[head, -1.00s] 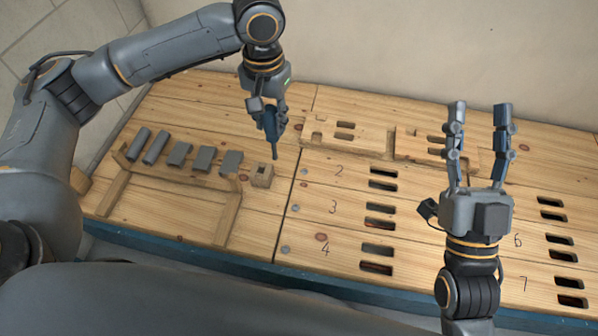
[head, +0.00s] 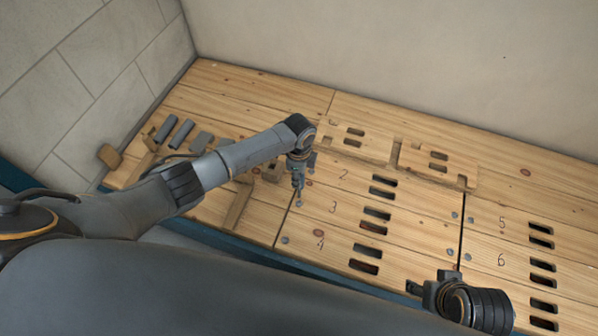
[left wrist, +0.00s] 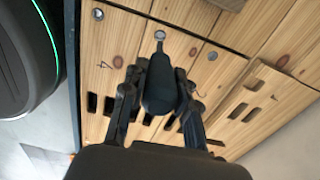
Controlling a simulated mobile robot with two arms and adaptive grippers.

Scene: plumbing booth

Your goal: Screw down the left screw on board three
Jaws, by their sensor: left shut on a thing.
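My left gripper (head: 298,178) is shut on a dark screwdriver (left wrist: 160,84), held between its fingers. In the left wrist view the screwdriver's shaft points at the left screw (left wrist: 160,35) of board three, with its tip at or just over the head; I cannot tell if they touch. Board three (head: 332,222) lies between boards two and four, and its left screw (head: 298,203) shows just below the gripper in the head view. My right gripper (head: 450,286) is at the lower right, seen from behind, its fingers not clear.
A wooden rack (head: 238,205) with grey blocks stands at the left, partly behind my left arm. A slotted raised wooden piece (head: 395,150) lies at the back. Neighbouring screws are on board four (head: 285,240) and board two (left wrist: 212,56). Slots open further right.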

